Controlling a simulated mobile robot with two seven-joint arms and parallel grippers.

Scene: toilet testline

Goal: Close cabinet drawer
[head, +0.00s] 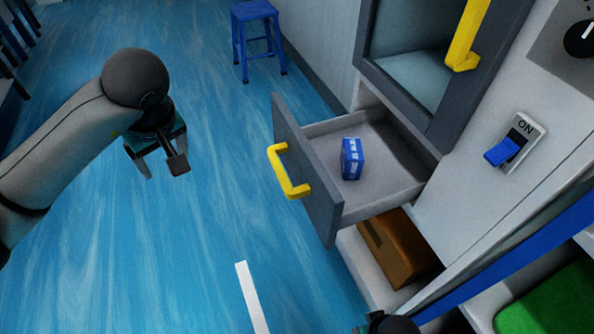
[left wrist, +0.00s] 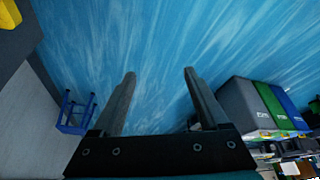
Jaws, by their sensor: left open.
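The cabinet drawer (head: 307,170) is pulled out, with a dark grey front and a yellow handle (head: 288,172). A small blue box (head: 351,158) stands inside it. My left gripper (head: 163,170) is open and empty, held over the floor to the left of the drawer front and apart from it. Its two spread fingers also show in the left wrist view (left wrist: 160,85). My right gripper's fingers are not visible; only a dark part shows at the bottom edge of the head view.
A brown cardboard box (head: 398,248) sits in the opening below the drawer. A glass-fronted door with a yellow handle (head: 466,38) is above. A switch (head: 515,143) is on the right panel. A blue stool (head: 256,35) stands behind. The blue floor left of the drawer is clear.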

